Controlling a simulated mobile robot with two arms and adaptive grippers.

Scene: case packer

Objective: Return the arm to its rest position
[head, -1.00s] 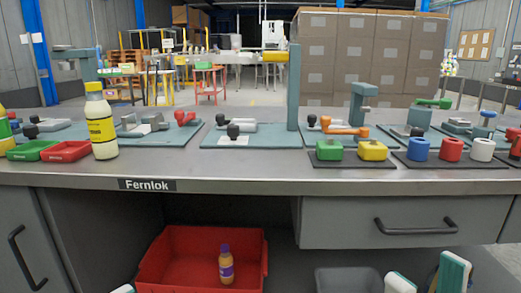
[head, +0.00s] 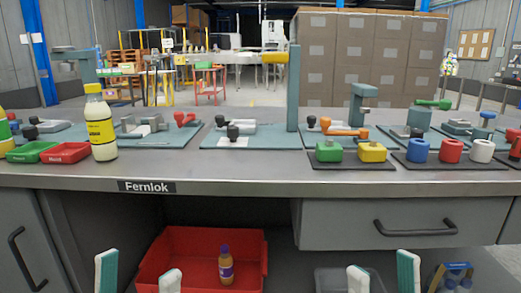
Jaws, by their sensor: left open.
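My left gripper (head: 138,275) shows at the bottom left of the head view as two upright, white and green fingers set well apart. It is open, with nothing visible between the fingertips. My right gripper (head: 383,275) shows at the bottom, right of centre, with its two fingers apart and nothing visible between the tips. Both grippers are in front of the bench, below the level of its top. The rest of both arms is out of view.
The grey bench top (head: 250,177) carries clamps, a yellow-labelled bottle (head: 100,125), small red (head: 65,152) and green trays, and coloured blocks. A drawer handle (head: 415,227) projects above my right gripper.

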